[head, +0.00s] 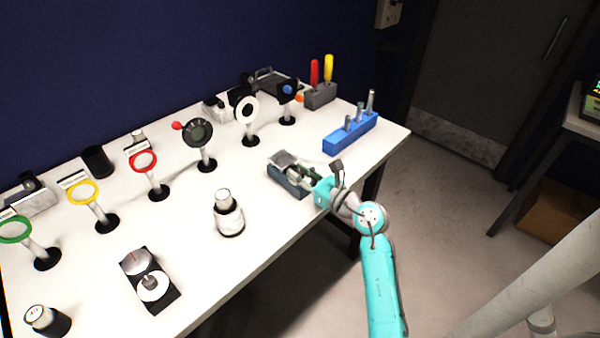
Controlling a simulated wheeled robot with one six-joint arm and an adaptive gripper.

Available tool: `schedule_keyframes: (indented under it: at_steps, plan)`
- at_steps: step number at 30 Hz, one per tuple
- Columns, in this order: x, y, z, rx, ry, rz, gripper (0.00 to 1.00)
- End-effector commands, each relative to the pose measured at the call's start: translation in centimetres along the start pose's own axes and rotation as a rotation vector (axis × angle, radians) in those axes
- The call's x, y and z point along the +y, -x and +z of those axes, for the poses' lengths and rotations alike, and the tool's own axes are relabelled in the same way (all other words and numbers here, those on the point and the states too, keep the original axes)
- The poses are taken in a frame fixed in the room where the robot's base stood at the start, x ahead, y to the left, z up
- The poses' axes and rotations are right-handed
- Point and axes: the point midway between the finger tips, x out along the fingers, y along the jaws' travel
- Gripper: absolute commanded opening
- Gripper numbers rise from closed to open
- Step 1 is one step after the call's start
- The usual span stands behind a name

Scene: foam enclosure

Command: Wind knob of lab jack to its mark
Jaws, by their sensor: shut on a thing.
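The lab jack (283,159) stands near the front right edge of the white table, with a grey top plate and a dark green body. My gripper (313,184) reaches in from the right and meets the jack's right-hand side. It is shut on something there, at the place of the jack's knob. The knob and its mark are hidden behind the gripper or too small to make out.
A blue block with metal pegs (350,134) stands close behind to the right. A silver-and-black cylinder (228,214) stands to the left. Several coloured rings and dials on posts, including a red ring (143,161), line the table. The front table edge is near.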

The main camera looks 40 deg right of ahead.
Motion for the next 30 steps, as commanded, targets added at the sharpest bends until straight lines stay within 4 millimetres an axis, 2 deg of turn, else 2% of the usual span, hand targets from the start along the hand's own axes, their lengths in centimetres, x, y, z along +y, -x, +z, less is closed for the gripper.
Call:
schedule_keyframes:
  at_steps: [21,30]
  plan:
    - [-0.15,-0.04,0.05,-0.001,0.0,0.44,0.0]
    - [-0.06,0.0,0.04,-0.001,0.0,0.53,0.0]
